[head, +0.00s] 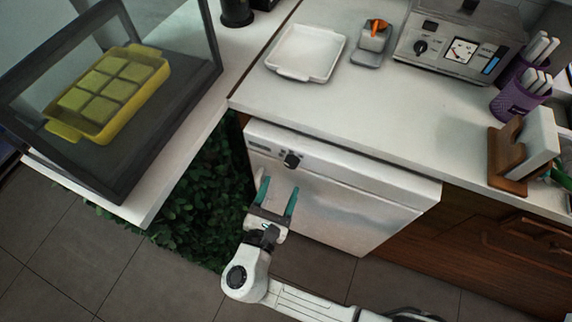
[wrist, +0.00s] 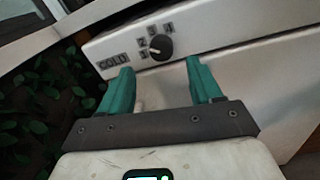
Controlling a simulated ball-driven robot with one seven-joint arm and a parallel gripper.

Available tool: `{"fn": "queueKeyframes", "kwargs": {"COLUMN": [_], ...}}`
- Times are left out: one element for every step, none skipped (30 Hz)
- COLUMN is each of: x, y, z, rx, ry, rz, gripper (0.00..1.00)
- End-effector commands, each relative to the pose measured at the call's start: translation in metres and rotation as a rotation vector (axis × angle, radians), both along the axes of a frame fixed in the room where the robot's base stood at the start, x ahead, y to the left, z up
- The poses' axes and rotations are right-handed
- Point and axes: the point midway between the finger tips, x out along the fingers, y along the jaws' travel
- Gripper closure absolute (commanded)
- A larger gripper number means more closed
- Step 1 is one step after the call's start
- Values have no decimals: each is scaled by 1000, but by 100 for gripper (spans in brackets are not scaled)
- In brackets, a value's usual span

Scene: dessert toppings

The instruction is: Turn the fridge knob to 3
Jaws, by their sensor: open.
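The fridge (head: 345,205) is a white under-counter unit. Its small black round knob (head: 292,160) sits at the upper left of its front. In the wrist view the knob (wrist: 160,47) is ringed by number marks, with a "COLD" label (wrist: 114,66) to its left. A light pointer line shows on the knob, but I cannot read for certain which number it points to. My gripper (head: 277,194) is open and empty, with teal fingers. It is in front of the fridge, below the knob and apart from it. In the wrist view the fingers (wrist: 160,82) stand either side, below the knob.
The counter (head: 400,115) overhangs the fridge top. Dark green foliage (head: 205,215) fills the gap to the left. A glass case (head: 110,170) with a yellow tray (head: 150,80) stands left. Wooden drawers (head: 490,240) are to the right. The tiled floor in front is clear.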

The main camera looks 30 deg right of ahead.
Motion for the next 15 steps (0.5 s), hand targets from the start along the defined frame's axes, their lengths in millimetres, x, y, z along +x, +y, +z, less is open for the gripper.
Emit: {"fn": "queueKeyframes", "kwargs": {"x": [6,10,15,18,21,25,28,30,33,35,37,39,40,41,41], "y": [-9,-13,-19,-23,-27,-32,-35,-37,-41,-43,-46,-48,-49,-50,-51], "z": [1,1,1,1,1,1,1,1,1,1,1,0,0,0,0], "rx": [0,-1,0,0,1,1,2,1,1,1,1,2,2,2,2], "ry": [0,-1,-2,-2,-2,-2,-1,-2,-2,-2,-2,-1,-1,-1,-1], "rz": [-5,-5,-4,-5,-5,-5,-4,-4,-4,-3,-3,-3,-3,-2,-2], "gripper": [36,36,36,36,36,36,36,36,36,36,36,36,36,36,36]}}
